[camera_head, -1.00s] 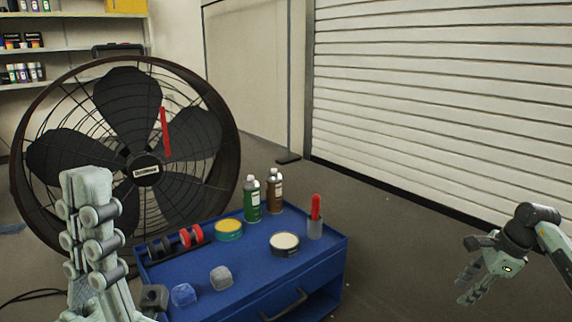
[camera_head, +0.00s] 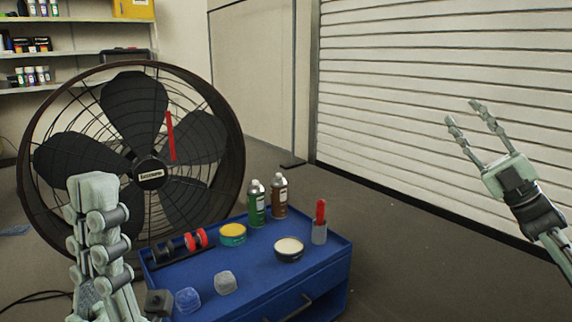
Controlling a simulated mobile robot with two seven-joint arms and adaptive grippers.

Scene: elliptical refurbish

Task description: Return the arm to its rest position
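My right gripper (camera_head: 463,112) is raised at the right, in front of the roller shutter, with its fingers pointing up and to the left. The two fingers are apart with nothing between them. My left gripper (camera_head: 95,190) stands upright close to the camera at the lower left, in front of the large fan. It shows nearly edge-on, so the gap between its fingers is hidden.
A blue tool cart (camera_head: 262,268) stands at the lower middle, with two spray cans, tins and a red-handled tool in a cup (camera_head: 319,232) on top. The black fan (camera_head: 150,174) stands behind it. Floor between cart and shutter is clear.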

